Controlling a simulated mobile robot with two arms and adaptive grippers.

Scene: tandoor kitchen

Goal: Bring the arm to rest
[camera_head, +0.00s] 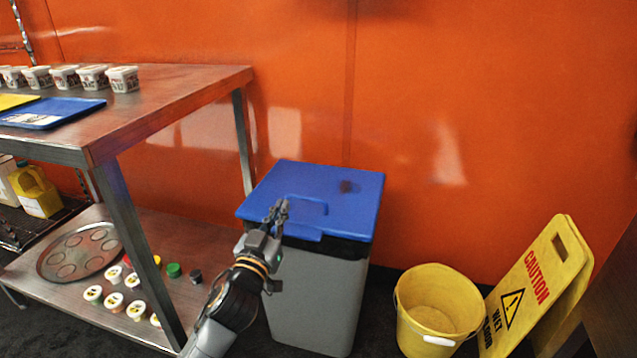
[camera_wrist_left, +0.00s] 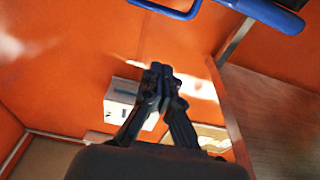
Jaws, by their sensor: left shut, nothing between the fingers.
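My left gripper (camera_head: 278,210) is shut and empty. In the head view it appears in front of the near edge of the blue lid of a grey bin (camera_head: 315,295), pointing up and away. I cannot tell whether it touches the lid (camera_head: 335,190). In the left wrist view the fingers of the left gripper (camera_wrist_left: 162,75) meet at the tips with nothing between them. My right gripper is in neither view.
A steel table (camera_head: 175,95) with tubs (camera_head: 123,79) and a blue tray (camera_head: 52,112) stands left, several small containers on its lower shelf (camera_head: 185,245). A yellow bucket (camera_head: 437,305) and caution sign (camera_head: 538,280) stand right. An orange wall (camera_head: 480,110) closes the back.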

